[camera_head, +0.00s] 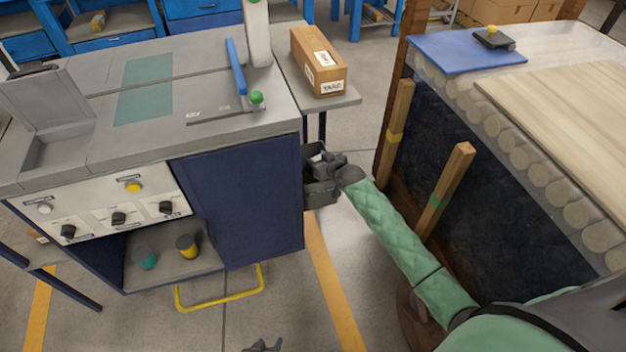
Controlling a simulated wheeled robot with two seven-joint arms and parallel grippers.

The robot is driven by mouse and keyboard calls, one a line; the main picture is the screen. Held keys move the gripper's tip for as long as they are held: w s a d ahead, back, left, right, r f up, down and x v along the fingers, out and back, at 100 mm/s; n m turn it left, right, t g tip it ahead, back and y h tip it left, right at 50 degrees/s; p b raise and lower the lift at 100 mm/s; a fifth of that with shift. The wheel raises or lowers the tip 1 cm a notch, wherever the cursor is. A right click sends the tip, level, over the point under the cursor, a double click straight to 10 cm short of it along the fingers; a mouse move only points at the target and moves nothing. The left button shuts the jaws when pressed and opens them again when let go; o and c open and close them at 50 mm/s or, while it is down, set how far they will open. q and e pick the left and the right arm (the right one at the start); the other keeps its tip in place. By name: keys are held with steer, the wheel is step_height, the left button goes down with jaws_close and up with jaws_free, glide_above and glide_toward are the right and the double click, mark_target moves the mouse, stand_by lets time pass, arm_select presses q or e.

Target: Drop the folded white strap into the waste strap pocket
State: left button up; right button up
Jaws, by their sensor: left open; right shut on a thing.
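The waste strap pocket (321,194) is a dark grey open-topped bin on the right side of the blue machine cabinet. My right gripper (318,160) is at the mouth of this pocket, reached by the green-sleeved arm from the right. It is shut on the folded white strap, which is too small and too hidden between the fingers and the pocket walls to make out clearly. My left gripper (262,346) is open at the bottom edge, low over the floor and only partly in view, well away from the pocket.
The grey-topped machine (235,210) has a control panel and a yellow foot bar (220,300). A cardboard box (318,62) sits on a side table behind the pocket. Floor between is clear.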

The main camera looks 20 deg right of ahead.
steer(key=o, duration=1)
steer(key=shift+o, duration=0.2)
steer(key=v, duration=0.7)
steer(key=shift+s+r, duration=0.2)
steer(key=shift+s, duration=0.15)
steer(key=shift+d, duration=0.1)
